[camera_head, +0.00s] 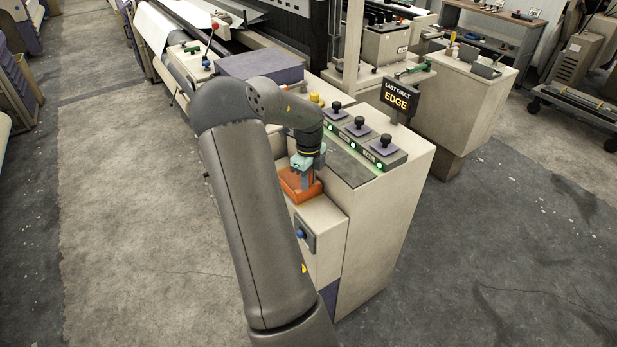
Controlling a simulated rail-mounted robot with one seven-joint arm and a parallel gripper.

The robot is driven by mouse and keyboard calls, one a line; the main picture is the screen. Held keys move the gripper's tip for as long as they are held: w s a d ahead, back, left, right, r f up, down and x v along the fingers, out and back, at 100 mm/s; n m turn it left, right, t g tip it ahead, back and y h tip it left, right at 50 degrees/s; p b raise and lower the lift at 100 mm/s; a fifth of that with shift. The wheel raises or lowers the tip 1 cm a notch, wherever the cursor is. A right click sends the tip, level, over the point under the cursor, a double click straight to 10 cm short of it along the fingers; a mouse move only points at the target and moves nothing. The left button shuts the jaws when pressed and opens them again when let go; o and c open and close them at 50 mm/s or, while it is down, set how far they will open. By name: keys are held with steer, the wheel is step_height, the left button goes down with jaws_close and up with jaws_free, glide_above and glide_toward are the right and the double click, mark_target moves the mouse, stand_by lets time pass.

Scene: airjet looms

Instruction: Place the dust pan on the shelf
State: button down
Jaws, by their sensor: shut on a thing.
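An orange object, which looks like the dust pan (298,187), is at the low ledge (320,212) on the front of the beige machine cabinet. My gripper (304,181) points down and is shut on it; the fingers partly hide it. I cannot tell whether the dust pan rests on the ledge or is held just above it. Which surface is the task's shelf is not clear; the low ledge under the dust pan is one flat surface here.
The cabinet's upper panel (350,165) has several black knobs and green lights. A "LAST FAULT EDGE" sign (396,97) stands behind them. A blue button box (302,234) is below the ledge. A side cabinet (465,95) holds small items. Floor (130,220) at left is clear.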

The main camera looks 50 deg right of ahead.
steer(key=shift+f, duration=0.1)
steer(key=c, duration=1.2)
jaws_free()
steer(key=shift+c, duration=0.2)
step_height(320, 180, up, 12)
steer(key=shift+r+b, duration=0.15)
steer(key=shift+b, duration=0.55)
steer(key=a+r+n+y, duration=0.1)
steer(key=a+n+y, duration=0.1)
steer(key=a+n, duration=2.1)
steer(key=s+a+f+n+h, duration=0.1)
steer(key=s+a+n, duration=0.5)
steer(key=a, duration=0.4)
steer(key=s+a+f+n+h, duration=0.1)
steer(key=s+a+n, duration=0.5)
steer(key=a, duration=0.4)
steer(key=shift+s+a+f+t, duration=0.15)
steer(key=shift+a+f+t, duration=0.1)
steer(key=shift+f+t, duration=0.05)
